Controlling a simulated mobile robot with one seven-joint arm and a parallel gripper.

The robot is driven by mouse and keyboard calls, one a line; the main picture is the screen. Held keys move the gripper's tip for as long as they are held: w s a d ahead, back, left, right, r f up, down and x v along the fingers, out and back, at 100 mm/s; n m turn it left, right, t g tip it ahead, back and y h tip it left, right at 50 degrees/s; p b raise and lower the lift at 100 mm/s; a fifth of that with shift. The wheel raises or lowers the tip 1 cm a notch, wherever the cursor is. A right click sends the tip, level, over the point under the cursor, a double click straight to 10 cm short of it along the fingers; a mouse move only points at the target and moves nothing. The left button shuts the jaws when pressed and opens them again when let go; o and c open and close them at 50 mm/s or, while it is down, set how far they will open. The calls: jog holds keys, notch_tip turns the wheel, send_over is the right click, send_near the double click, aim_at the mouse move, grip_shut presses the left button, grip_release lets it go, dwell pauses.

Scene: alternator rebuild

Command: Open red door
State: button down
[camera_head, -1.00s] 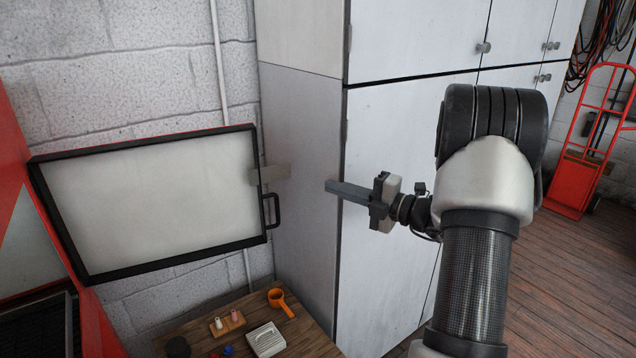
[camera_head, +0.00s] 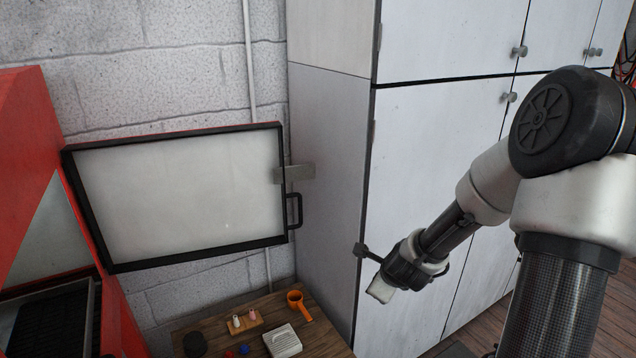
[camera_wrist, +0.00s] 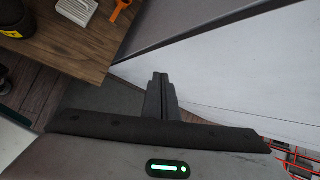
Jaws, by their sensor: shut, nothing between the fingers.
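The door (camera_head: 180,195) has a pale panel in a black frame, with red along its top edge. It stands swung open to the right of the red cabinet (camera_head: 30,120). A black handle (camera_head: 293,212) and a grey metal plate (camera_head: 293,174) are at its right edge. My gripper (camera_head: 364,252) is to the right of the handle and lower, clear of the door, in front of the white cupboard. In the wrist view its fingers (camera_wrist: 160,80) are shut together and empty. The door is not in the wrist view.
A tall white cupboard (camera_head: 430,150) stands close on the right. Its grey side (camera_head: 325,160) is near the handle.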

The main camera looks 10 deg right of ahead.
jog(key=w+a+r+n+t, duration=0.5)
jog(key=r+n+t, duration=0.1)
jog(key=r, duration=0.4)
jog(key=n+t+y, duration=0.3)
jog(key=n+t, duration=0.1)
jog(key=n, duration=0.1)
send_near(306, 173)
jog(key=w+b, duration=0.1)
jog(key=w, duration=0.4)
jog(key=shift+w+a, duration=0.15)
jog(key=shift+w, duration=0.6)
